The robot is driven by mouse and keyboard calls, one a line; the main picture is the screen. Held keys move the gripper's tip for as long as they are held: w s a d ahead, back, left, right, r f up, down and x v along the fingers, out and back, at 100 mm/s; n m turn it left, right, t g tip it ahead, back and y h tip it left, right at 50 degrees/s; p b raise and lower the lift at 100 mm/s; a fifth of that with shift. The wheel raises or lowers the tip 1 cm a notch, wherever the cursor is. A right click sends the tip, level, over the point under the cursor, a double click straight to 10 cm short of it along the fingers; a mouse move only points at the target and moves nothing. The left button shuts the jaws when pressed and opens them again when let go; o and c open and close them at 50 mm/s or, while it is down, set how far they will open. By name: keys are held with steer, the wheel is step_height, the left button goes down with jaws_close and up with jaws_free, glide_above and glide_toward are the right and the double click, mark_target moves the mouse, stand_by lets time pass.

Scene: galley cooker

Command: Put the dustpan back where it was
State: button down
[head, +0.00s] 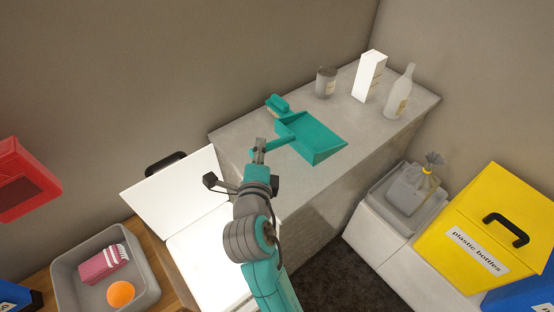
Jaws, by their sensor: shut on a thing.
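The teal dustpan (313,137) is over the grey counter (232,138), with its handle pointing left toward my gripper. My gripper (259,148) is shut on the dustpan's handle near its end. I cannot tell whether the pan touches the counter or hangs just above it. A teal brush (278,104) with pale bristles lies on the counter just behind the dustpan.
A grey can (326,82), a white carton (369,76) and a pale bottle (399,91) stand at the counter's back right. An open white lid (174,185) is left of my arm. A grey tray (67,281) and a yellow bin (491,222) flank the counter.

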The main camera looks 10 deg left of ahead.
steer(key=shift+f, duration=3.45)
steer(key=c, duration=1)
jaws_free()
steer(key=shift+f, duration=0.15)
steer(key=shift+s, duration=0.15)
steer(key=v, duration=1.1)
steer(key=shift+s+d+r, duration=0.15)
steer(key=shift+s+r, duration=0.05)
steer(key=shift+s, duration=0.15)
